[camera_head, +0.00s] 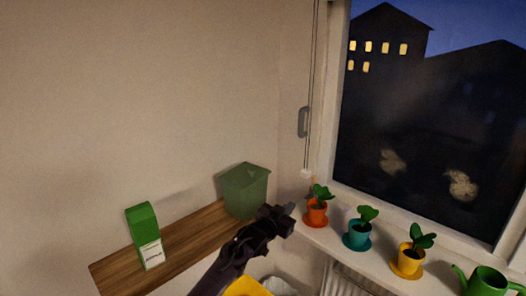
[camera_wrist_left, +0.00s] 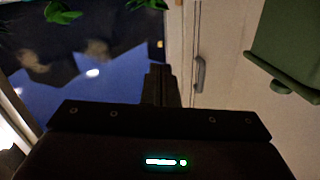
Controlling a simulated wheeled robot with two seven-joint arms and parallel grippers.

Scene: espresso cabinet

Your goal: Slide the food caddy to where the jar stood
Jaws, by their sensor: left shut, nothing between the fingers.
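The food caddy (camera_head: 244,188) is a dark green lidded bin. It stands upright at the right end of the wooden shelf, near the wall corner. It also shows at the upper right of the left wrist view (camera_wrist_left: 290,42). My left gripper (camera_head: 290,209) is shut and empty. In the head view its tip appears just right of the caddy's lower part, in front of the windowsill's left end. In the left wrist view the closed fingers (camera_wrist_left: 160,78) are apart from the caddy. I see no jar. My right gripper is out of view.
A green and white carton (camera_head: 145,236) stands on the wooden shelf (camera_head: 190,238), with bare shelf between it and the caddy. Orange, teal and yellow potted plants (camera_head: 316,211) and a green watering can (camera_head: 486,282) line the windowsill. A yellow object (camera_head: 246,287) is below.

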